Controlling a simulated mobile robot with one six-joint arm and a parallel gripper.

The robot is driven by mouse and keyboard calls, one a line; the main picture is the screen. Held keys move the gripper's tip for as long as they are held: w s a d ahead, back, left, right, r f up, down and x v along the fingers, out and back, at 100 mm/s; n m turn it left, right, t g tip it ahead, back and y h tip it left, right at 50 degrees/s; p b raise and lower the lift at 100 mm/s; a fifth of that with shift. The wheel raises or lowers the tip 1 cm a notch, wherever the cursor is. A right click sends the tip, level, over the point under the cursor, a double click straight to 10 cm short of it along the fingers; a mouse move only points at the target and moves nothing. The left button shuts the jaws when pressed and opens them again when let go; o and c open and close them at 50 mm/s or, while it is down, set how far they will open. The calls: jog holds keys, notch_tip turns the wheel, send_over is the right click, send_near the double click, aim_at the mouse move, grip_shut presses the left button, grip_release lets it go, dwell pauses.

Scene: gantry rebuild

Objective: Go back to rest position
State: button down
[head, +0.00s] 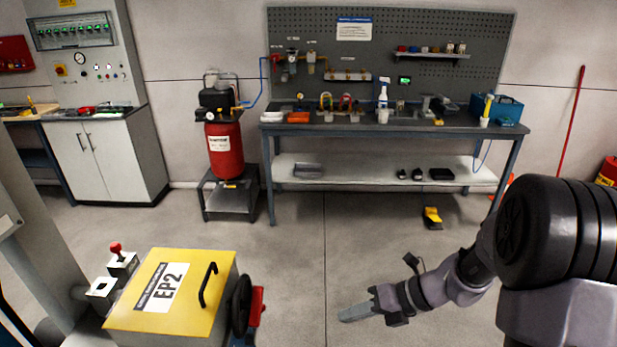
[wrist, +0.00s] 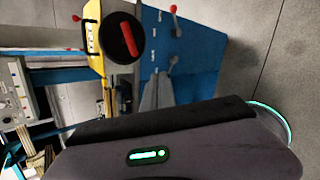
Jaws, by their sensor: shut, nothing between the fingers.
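My gripper (head: 357,311) shows in the head view at the lower right, shut and empty, pointing left over bare floor. It is apart from the yellow EP2 box (head: 219,281), which stands to its left with a black handle on its lid. In the wrist view, a dark grey part of my own arm with a green light fills the lower half.
A black handwheel (head: 241,305) sits on the box's right side. A workbench (head: 400,130) and a red compressor tank (head: 224,150) stand at the back. The middle floor is clear.

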jog(key=s+r+n+t+h+b, duration=0.1)
jog(key=s+r+n+h, duration=0.3)
jog(key=s+n, duration=0.5)
jog(key=s+r+n+t+h+b, duration=0.2)
jog(key=s+r+n, duration=0.6)
jog(key=n, duration=1.2)
jog(key=shift+s+d+t+h+b, duration=0.3)
jog(key=shift+s+h+b, duration=0.6)
jog(key=shift+s, duration=0.25)
